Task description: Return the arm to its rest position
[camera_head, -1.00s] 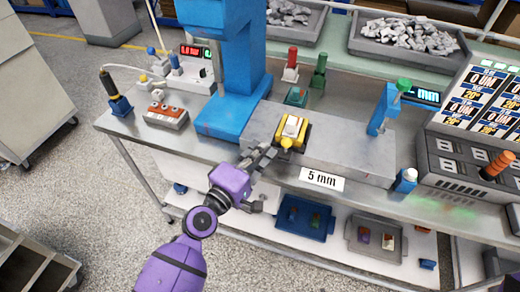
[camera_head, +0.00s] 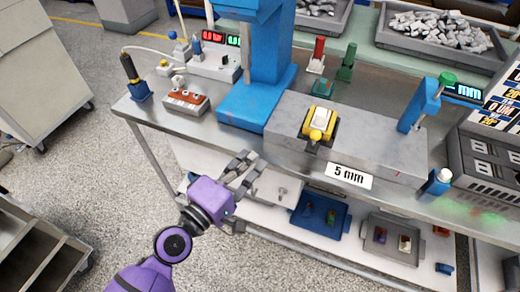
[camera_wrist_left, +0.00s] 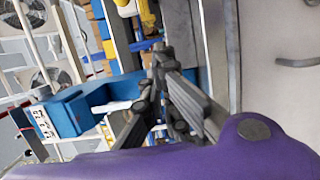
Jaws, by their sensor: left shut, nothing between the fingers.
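My left gripper (camera_head: 245,168) is at the end of the purple arm in the head view, in front of the bench's front edge and apart from everything on it. Its fingers are shut with nothing between them; the left wrist view shows the dark fingers (camera_wrist_left: 165,85) close up. A yellow breaker (camera_head: 319,124) with a pale top sits on the grey block (camera_head: 372,140) to the right of the gripper. My right gripper does not show.
The blue press column (camera_head: 262,85) stands behind the gripper. An orange-topped terminal box (camera_head: 186,101) is on the bench at left. Below are a blue tray (camera_head: 320,232) and a grey tray (camera_head: 377,250) on the lower shelf. The floor (camera_head: 85,190) at left is free.

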